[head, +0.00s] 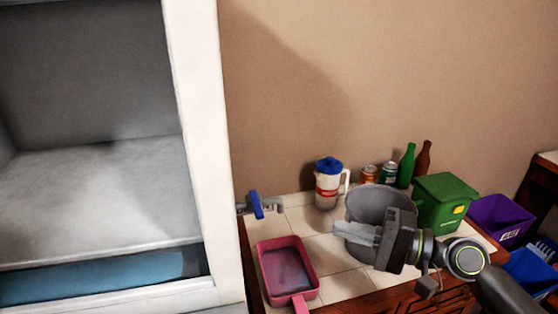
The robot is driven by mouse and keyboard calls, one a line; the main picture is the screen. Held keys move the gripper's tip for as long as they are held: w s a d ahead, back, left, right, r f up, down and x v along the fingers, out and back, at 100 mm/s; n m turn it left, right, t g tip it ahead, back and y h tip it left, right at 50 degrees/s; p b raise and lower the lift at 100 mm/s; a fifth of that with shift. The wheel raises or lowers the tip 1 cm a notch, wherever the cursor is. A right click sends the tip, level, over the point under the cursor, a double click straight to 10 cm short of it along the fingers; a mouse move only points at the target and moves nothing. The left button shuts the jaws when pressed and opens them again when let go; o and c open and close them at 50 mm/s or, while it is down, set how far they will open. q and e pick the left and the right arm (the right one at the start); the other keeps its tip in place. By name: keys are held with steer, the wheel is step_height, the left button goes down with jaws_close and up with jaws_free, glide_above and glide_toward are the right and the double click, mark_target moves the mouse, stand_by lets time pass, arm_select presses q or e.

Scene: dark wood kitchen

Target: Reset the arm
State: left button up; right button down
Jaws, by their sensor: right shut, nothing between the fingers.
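My right gripper (348,234) is at the lower right, reaching in from the right corner over the tiled counter. Its light grey fingers point left and are closed together, with nothing between them. They overlap the front of a grey round container (378,203) in the picture; I cannot tell whether they touch it. My left gripper is out of view.
A pink pan-like tray (287,268) lies on the counter (318,248). Behind stand a blue-lidded pitcher (328,186), cans (389,172), bottles (406,165) and a green box (446,200). A white-framed open cabinet (205,130) fills the left.

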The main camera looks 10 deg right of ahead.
steer(key=s+f+n+g+h, duration=0.1)
steer(key=s+f+n+h, duration=0.25)
steer(key=f, duration=0.65)
steer(key=s+f+n+g+h, duration=0.15)
steer(key=s+f+h, duration=0.35)
steer(key=f, duration=0.5)
steer(key=s+d+f+n+g+h, duration=0.1)
steer(key=s+d+f+g+h, duration=0.1)
steer(key=s+d+f+h, duration=0.4)
steer(key=s+d+f+g+h, duration=0.2)
steer(key=s+f, duration=0.1)
steer(key=s, duration=0.5)
step_height(320, 180, down, 26)
steer(key=d+g, duration=0.2)
steer(key=s+a+f, duration=0.1)
steer(key=s+f, duration=1.3)
steer(key=shift+s+a+f+g+y, duration=0.15)
steer(key=shift+s+a+g+y, duration=0.15)
steer(key=shift+g+y, duration=0.05)
